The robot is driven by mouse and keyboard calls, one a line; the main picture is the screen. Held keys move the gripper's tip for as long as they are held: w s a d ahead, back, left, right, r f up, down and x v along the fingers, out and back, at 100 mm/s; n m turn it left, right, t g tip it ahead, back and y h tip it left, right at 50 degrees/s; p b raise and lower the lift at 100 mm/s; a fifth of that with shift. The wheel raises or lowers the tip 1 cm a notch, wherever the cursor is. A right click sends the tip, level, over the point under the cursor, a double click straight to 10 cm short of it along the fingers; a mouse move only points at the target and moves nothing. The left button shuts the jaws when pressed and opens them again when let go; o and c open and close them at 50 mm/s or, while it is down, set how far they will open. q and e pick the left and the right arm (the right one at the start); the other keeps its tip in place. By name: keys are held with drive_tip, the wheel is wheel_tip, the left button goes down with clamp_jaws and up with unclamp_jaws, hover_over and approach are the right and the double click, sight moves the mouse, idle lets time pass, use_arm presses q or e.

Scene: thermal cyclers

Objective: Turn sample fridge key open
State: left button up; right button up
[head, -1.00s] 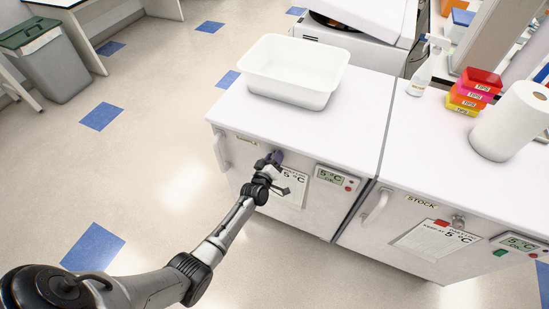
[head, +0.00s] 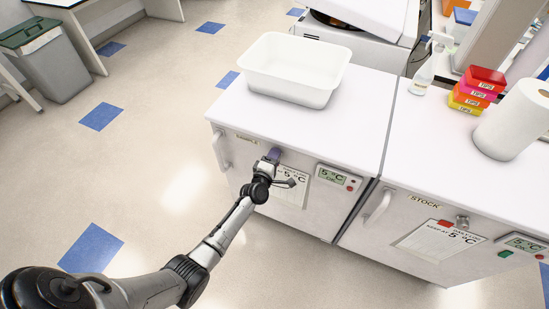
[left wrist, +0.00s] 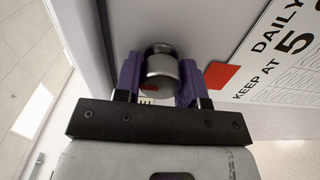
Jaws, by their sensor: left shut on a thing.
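The sample fridge (head: 240,160) is the white cabinet on the left, with its door handle (head: 221,151) at the door's left side. Its door looks shut. My left gripper (head: 274,155) is at the upper part of this door. In the left wrist view, the purple fingers of my left gripper (left wrist: 160,85) sit on both sides of a round metal key lock (left wrist: 162,68) and are shut on it. A small red mark shows on the lock's face. The key's exact angle is hard to tell. My right gripper is not in view.
A white tub (head: 290,90) stands on the sample fridge. A paper sheet (head: 292,187) and a temperature display (head: 337,178) are on its door. The stock fridge (head: 400,215) stands to the right, with a spray bottle (head: 422,77), tip boxes (head: 477,88) and a paper roll (head: 515,120) on top.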

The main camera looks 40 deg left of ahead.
use_arm(q)
drive_tip(key=shift+n, duration=0.3)
idle(0.4)
drive_tip(key=o, duration=0.9)
drive_tip(key=shift+s+d, duration=0.15)
drive_tip(key=shift+s, duration=0.4)
drive_tip(key=p+v, duration=0.3)
drive_tip(key=v, duration=0.9)
drive_tip(key=shift+s, duration=0.4)
